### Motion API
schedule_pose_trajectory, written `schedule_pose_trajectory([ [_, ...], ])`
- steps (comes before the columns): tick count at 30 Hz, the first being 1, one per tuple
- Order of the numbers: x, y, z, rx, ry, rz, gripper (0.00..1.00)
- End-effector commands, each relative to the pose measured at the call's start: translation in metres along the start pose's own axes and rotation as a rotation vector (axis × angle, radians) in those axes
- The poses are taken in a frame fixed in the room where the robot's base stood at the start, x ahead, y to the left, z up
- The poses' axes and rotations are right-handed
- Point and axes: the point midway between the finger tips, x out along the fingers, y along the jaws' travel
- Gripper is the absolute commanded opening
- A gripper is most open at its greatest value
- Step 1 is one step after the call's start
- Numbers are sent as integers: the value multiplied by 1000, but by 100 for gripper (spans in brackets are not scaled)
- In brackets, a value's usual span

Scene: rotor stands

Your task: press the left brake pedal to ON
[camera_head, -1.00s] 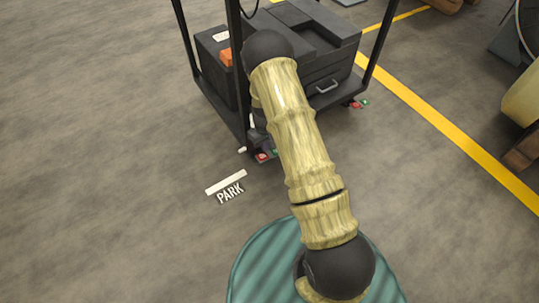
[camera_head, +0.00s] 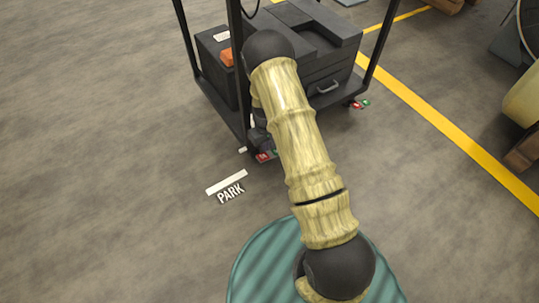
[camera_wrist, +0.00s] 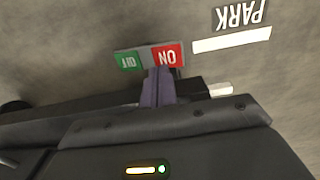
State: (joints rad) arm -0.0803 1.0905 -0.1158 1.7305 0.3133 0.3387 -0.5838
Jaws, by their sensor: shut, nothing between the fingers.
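The left brake pedal (camera_head: 264,156) is low at the cart's near corner, partly hidden by my arm in the head view. In the wrist view its plate (camera_wrist: 150,56) appears upside down, with a green OFF half (camera_wrist: 128,61) on the left and a red ON half (camera_wrist: 168,56) on the right. My gripper (camera_wrist: 158,72) is shut and empty, its fingertips at the plate's edge by the ON half. I cannot tell whether they touch it. In the head view my arm hides most of the gripper.
The black cart frame (camera_head: 241,100) carries a dark case (camera_head: 330,65) with an orange item (camera_head: 226,57). Another red and green pedal (camera_head: 358,104) is at the right corner. A white line and PARK marking (camera_head: 230,193) lie on open floor.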

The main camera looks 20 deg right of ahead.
Motion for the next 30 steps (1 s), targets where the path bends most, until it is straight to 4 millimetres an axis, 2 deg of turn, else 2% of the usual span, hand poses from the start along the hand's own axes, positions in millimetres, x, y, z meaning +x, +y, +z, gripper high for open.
schedule_pose_trajectory([
  [30, 13, 0, 0, 0, 0, 0, 0],
])
